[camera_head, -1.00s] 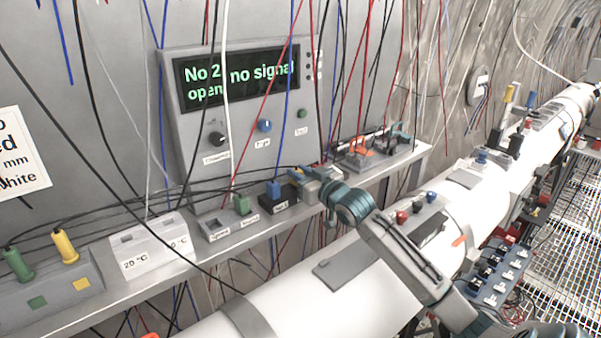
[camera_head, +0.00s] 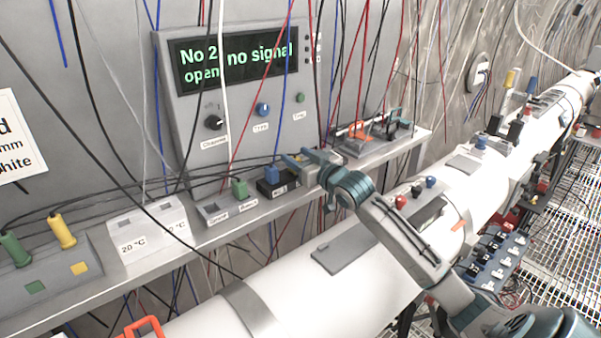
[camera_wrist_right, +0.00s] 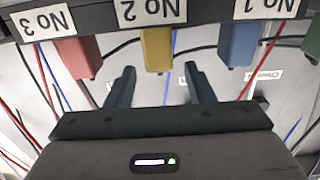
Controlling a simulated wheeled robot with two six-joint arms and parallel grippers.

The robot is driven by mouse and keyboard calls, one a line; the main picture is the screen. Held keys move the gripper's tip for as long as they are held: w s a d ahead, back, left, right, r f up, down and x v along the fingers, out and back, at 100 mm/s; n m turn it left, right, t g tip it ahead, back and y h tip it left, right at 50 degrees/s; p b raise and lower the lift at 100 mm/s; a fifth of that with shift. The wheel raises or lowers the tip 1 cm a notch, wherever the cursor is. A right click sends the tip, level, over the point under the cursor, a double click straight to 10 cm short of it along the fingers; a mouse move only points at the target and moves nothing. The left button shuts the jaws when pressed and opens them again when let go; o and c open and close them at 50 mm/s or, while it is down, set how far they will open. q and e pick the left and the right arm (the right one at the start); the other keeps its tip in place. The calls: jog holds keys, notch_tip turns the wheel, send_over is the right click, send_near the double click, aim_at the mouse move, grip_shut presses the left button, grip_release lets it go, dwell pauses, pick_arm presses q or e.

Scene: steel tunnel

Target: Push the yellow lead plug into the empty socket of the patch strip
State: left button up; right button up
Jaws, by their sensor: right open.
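The yellow plug (camera_wrist_right: 157,48) stands at No 2 of the dark patch strip (camera_wrist_right: 205,32) in the right wrist view, between a red plug (camera_wrist_right: 78,57) at No 3 and a blue plug (camera_wrist_right: 238,45) at No 1. I cannot tell how deep it sits. My right gripper (camera_wrist_right: 155,84) is open, its fingers apart on either side of the yellow plug's line and short of it. My left gripper is out of view.
A shelf (camera_head: 75,290) carries a green plug (camera_head: 241,188) and grey boxes. The display (camera_head: 235,62) behind reads "No 2 open, no signal". Many loose wires hang around the gripper. A white pipe (camera_head: 330,300) runs in front of the shelf.

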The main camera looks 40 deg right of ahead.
jog(key=shift+s+a+r+b, duration=0.15)
jog(key=shift+s+r+b, duration=0.05)
jog(key=shift+r+b, duration=0.3)
jog(key=shift+s+a+r+b, duration=0.15)
jog(key=shift+s+r+b, duration=0.05)
jog(key=shift+r+b, duration=0.25)
jog(key=s+a+r+b, duration=0.2)
jog(key=s+a+b, duration=0.3)
jog(key=s, duration=0.8)
jog(key=a, duration=0.3)
jog(key=shift+w, duration=0.1)
